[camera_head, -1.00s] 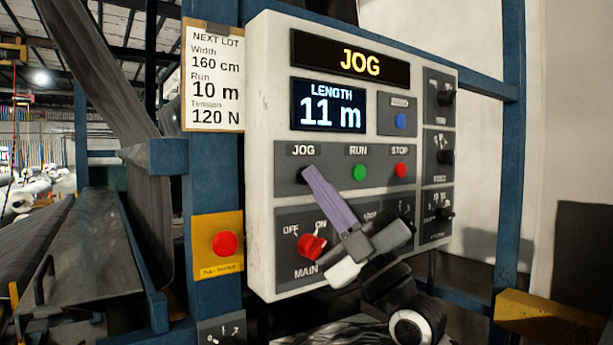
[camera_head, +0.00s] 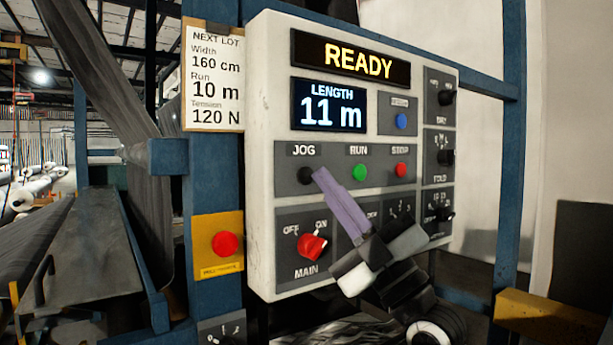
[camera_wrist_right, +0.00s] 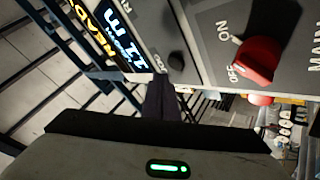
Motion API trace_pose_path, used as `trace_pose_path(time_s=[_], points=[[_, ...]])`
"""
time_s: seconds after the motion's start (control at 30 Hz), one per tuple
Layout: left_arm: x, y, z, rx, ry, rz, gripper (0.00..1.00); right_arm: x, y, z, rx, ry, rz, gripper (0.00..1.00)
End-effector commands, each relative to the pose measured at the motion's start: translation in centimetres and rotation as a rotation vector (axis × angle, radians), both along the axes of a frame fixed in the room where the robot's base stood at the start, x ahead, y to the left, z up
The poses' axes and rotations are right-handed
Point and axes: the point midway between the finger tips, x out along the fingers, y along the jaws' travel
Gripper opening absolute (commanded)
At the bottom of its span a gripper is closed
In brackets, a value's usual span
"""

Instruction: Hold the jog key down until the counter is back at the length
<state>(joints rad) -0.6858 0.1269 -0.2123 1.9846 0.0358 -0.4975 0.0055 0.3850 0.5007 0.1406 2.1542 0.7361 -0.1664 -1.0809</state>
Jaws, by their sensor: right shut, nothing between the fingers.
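The black jog key (camera_head: 306,175) sits under the JOG label on the white control box (camera_head: 268,90). The key also shows in the wrist view (camera_wrist_right: 177,62). The length counter (camera_head: 329,106) reads 11 m. The status display (camera_head: 351,59) above it reads READY. My right gripper (camera_head: 321,176) is shut and empty, its purple fingers pointing at the key. The fingertips are just right of the key in the head view and look apart from it in the wrist view (camera_wrist_right: 160,82). My left gripper is out of view.
A lot card (camera_head: 214,78) reads width 160 cm, run 10 m, tension 120 N. Green run (camera_head: 359,172) and red stop (camera_head: 401,170) buttons are right of the jog key. The red main switch (camera_head: 312,246) is below. A red button (camera_head: 225,244) sits on a yellow plate.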

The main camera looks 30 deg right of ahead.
Motion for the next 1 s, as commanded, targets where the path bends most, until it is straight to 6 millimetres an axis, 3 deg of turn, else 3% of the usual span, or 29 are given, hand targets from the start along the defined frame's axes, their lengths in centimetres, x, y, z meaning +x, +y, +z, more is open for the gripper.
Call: trace_pose_path(time_s=[0.4, 1.0], points=[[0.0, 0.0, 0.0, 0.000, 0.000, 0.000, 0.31, -3.7, -0.3, 0.0, -0.001, -0.002, 0.000, 0.00], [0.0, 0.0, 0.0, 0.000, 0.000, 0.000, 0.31, -3.9, -0.3, 0.1, -0.001, -0.002, -0.001, 0.00]])
